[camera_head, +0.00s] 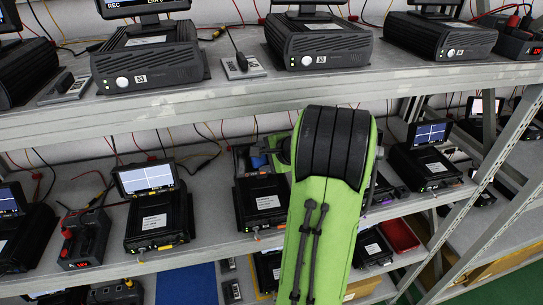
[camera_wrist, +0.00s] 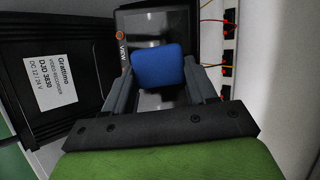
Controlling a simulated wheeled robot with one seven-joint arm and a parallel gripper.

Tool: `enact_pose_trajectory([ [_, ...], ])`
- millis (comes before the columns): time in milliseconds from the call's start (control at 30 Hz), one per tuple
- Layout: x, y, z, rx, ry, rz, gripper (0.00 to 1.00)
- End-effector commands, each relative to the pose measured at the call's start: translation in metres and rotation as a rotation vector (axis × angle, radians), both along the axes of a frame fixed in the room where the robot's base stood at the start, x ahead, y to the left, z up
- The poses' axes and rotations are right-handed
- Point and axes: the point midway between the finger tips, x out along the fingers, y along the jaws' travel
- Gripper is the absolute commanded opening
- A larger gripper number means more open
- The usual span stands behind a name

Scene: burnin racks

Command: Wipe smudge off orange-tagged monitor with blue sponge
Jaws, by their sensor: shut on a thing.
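A blue sponge (camera_wrist: 157,62) sits between the grey fingers of my gripper (camera_wrist: 159,76), which is shut on it. In the wrist view the sponge is in front of a dark monitor (camera_wrist: 180,20) and covers part of its screen. An orange round tag (camera_wrist: 121,35) is on the monitor's edge, beside the word VIEW. I cannot tell whether the sponge touches the screen, and I cannot make out the smudge clearly.
A black recorder with a white label (camera_wrist: 50,80) lies left of the gripper in the wrist view. The upper shelf edge (camera_head: 200,108) runs above the lower shelf's recorders. Another lit monitor (camera_head: 148,178) stands to the left. Cables hang along the back wall.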

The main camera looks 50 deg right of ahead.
Motion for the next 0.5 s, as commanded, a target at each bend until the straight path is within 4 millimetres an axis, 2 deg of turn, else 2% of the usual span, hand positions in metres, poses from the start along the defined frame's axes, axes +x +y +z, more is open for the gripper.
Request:
enact_pose_trajectory([
  [233, 0.016, 0.022, -0.001, 0.001, -0.001, 0.004, 0.32],
  [500, 0.017, 0.023, 0.0, 0.001, -0.001, 0.003, 0.32],
])
